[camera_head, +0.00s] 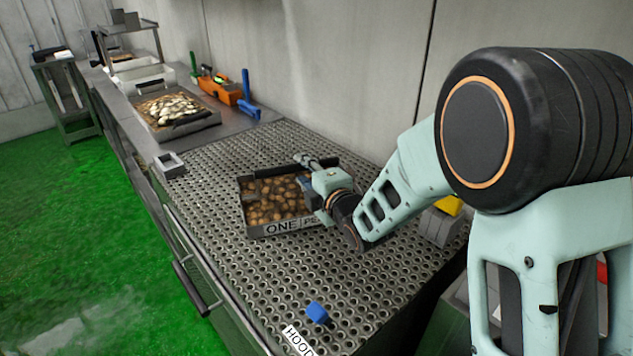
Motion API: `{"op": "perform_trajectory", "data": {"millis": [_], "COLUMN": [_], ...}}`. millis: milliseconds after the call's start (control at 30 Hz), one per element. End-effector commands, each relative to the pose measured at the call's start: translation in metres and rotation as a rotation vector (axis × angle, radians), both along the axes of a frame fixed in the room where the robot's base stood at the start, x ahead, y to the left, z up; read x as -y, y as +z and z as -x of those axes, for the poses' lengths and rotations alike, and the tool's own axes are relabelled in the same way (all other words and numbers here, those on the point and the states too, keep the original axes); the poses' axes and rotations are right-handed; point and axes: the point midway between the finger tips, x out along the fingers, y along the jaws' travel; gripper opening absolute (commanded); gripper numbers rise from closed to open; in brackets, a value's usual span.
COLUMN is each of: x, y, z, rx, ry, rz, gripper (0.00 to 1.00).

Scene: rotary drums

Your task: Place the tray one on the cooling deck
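Tray one (278,229) is a dark, shallow tray of brown nut-like pieces. Its pale front label reads "ONE" followed by partly covered letters. It appears to rest level on the perforated metal deck (225,165), near its middle, though a small gap beneath cannot be ruled out. My gripper (307,187) is at the tray's right side, with its fingers at or over the right rim. The gripper body hides part of that rim and the label's right end. Whether the fingers are closed on the rim cannot be told.
A blue block (317,312) lies near the deck's front, by a "HOOD" label (298,341). A small grey frame (169,164) sits at the left edge. Another filled tray (153,127) and orange and blue tools (228,92) stand farther back. Bare deck surrounds tray one.

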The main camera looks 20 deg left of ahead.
Motion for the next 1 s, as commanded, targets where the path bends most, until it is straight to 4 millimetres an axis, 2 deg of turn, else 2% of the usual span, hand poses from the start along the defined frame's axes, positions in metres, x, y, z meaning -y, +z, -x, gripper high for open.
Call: {"op": "perform_trajectory", "data": {"millis": [200, 400, 600, 1000], "x": [0.034, 0.055, 0.064, 0.064], "y": [0.01, 0.015, 0.017, 0.017], "z": [0.031, 0.051, 0.06, 0.06], "rx": [0.002, 0.001, -0.001, 0.0], "ry": [-0.002, -0.001, 0.0, 0.0], "rz": [-0.001, -0.001, -0.001, 0.0], "gripper": [0.33, 0.33, 0.33, 0.33]}}
